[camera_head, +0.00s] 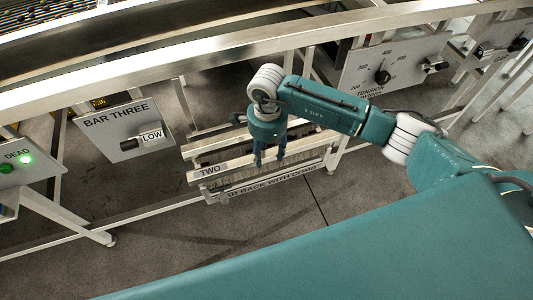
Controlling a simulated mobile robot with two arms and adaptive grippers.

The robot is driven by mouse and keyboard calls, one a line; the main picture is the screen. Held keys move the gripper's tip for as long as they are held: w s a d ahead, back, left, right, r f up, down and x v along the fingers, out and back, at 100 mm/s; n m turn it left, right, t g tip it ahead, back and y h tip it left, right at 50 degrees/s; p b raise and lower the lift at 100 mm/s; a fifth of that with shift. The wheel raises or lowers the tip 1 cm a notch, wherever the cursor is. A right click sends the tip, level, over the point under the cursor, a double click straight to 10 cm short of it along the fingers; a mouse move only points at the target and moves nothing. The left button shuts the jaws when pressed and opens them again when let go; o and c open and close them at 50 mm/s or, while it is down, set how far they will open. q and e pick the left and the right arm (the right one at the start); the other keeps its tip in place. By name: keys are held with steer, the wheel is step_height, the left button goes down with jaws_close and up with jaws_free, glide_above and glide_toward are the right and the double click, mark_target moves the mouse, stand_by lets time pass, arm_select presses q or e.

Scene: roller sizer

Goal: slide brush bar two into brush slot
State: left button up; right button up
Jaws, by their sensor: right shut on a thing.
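Brush bar two (209,172) is a pale metal bar with a "TWO" label at its left end and bristles along its underside. It is at or just above the bar rack (288,184) in the middle of the head view. My right gripper (269,160) points down and is shut on the bar near its middle. Whether the bar touches the rack I cannot tell. I cannot make out the brush slot for certain. My left gripper is not in view.
A long metal rail (200,68) of the machine crosses above the rack. A "BAR THREE" panel (124,130) is at left, with a green-lit panel (22,170) beyond it. A tension dial panel (385,68) is at upper right. The floor in front of the rack is clear.

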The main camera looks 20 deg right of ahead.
mark_target(267, 154)
step_height(267, 154, up, 20)
steer(key=p, duration=1.1)
